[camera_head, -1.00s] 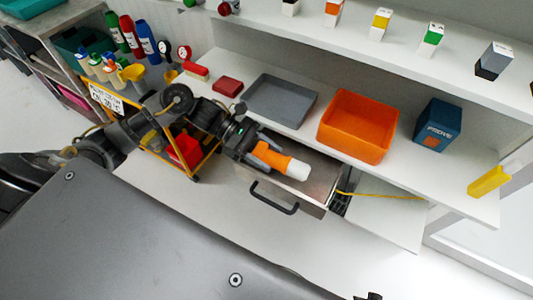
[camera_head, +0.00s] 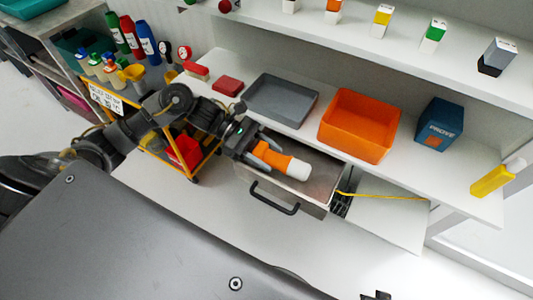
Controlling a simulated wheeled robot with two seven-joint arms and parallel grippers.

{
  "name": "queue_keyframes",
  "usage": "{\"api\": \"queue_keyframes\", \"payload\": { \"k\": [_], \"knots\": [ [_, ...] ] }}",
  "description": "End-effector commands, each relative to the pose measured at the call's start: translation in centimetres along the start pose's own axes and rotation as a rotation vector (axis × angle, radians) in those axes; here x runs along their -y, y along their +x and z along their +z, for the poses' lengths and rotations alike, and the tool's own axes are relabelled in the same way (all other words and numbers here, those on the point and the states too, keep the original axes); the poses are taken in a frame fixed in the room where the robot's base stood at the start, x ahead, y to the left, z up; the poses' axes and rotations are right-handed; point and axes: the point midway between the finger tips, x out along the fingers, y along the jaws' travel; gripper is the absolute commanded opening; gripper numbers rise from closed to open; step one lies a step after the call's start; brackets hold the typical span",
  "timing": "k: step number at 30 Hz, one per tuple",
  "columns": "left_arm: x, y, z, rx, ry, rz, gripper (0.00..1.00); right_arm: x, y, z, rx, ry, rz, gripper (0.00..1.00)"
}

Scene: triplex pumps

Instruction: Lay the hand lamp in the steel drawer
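The hand lamp (camera_head: 292,167) has an orange body and a white rounded end. My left gripper (camera_head: 264,157) is shut on its orange part. The lamp is over the steel drawer (camera_head: 318,188), which is pulled out under the bench and has a dark bar handle (camera_head: 273,198). The lamp and gripper hide part of the drawer's inside. I cannot tell whether the lamp touches the drawer. My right gripper is not clearly seen; only a small dark part shows at the bottom edge.
On the bench above the drawer stand a grey tray (camera_head: 262,113), an orange bin (camera_head: 340,150) and a blue box (camera_head: 438,124). A yellow cable (camera_head: 385,196) runs right of the drawer. An orange-framed trolley (camera_head: 200,168) stands left of the drawer.

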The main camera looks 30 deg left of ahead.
Motion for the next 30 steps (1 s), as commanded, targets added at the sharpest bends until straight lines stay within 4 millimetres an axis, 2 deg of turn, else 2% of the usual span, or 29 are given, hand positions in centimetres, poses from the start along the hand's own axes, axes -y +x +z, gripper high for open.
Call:
{"api": "queue_keyframes", "payload": {
  "k": [1, 2, 14, 23, 25, 30],
  "knots": [
    [0.5, 0.5, -1.0, -0.012, -0.011, -0.01, 0.55, 0.0, 0.2, 0.1, 0.001, 0.0, 0.0, 0.0],
    [0.5, 0.5, -1.0, -0.013, -0.011, -0.01, 0.59, 0.0, 0.2, 0.2, 0.001, 0.0, 0.0, 0.0],
    [0.5, 0.4, -0.9, -0.013, -0.013, -0.011, 0.59, 0.1, 0.3, 0.5, 0.007, 0.0, -0.001, 0.0],
    [0.5, -0.1, 0.5, -0.011, -0.012, -0.009, 0.59, 0.2, 4.0, 2.4, 0.035, -0.006, -0.003, 0.0],
    [0.3, -1.1, 0.1, -0.014, -0.009, -0.005, 0.59, 0.2, 4.4, 2.3, 0.028, -0.006, -0.003, 0.0],
    [0.2, -4.8, 0.2, -0.013, -0.007, -0.002, 0.59, 0.2, 3.2, 1.6, 0.019, -0.004, -0.003, 0.0]
  ]
}}
